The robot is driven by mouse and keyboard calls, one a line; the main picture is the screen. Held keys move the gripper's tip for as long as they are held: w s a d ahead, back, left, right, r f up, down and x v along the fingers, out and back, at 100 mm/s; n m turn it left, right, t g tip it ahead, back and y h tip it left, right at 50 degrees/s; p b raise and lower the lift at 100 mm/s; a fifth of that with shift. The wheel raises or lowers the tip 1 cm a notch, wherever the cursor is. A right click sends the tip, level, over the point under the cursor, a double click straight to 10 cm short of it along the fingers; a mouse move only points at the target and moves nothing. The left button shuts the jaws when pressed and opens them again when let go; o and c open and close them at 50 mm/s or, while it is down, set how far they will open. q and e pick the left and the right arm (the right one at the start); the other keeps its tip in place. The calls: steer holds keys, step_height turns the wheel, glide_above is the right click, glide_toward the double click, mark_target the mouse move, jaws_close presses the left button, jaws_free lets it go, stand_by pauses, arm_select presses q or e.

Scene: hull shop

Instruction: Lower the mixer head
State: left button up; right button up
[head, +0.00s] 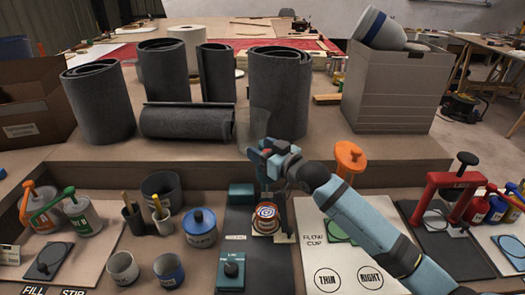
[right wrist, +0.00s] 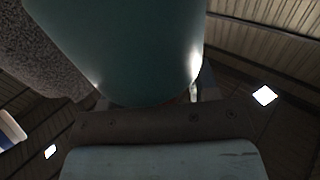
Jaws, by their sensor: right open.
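The mixer stands at the centre of the bench on a dark base plate (head: 238,278), with a teal foot block (head: 241,194) and a teal dial box (head: 232,270). A container with a coloured ring top (head: 265,215) sits on it. My right gripper (head: 264,156) is open above the mixer, over the container's far side. It overlaps the raised part of the mixer, so I cannot tell the head's exact angle or whether I touch it. In the right wrist view, a large teal rounded body (right wrist: 125,45), seemingly the mixer head, is very close. My left gripper is not in view.
Dark grey rolls (head: 280,90) stand on the raised shelf behind. An orange-topped stand (head: 350,156) and a red press frame (head: 440,195) are to the right. A blue-lidded pot (head: 200,227) and several cups are to the left. A flow cup board (head: 318,245) lies beside the mixer.

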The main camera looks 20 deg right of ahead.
mark_target(263, 182)
jaws_close()
step_height(263, 182, down, 8)
steer(key=shift+f, duration=0.1)
step_height(263, 182, down, 2)
steer(key=shift+f+b, duration=0.25)
steer(key=shift+b, duration=0.1)
steer(key=shift+s+f, duration=0.1)
steer(key=shift+f, duration=0.1)
steer(key=shift+c, duration=1.2)
jaws_free()
steer(key=shift+f, duration=0.1)
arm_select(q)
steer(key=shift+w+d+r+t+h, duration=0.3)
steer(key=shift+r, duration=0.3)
arm_select(e)
steer(key=shift+o, duration=1.2)
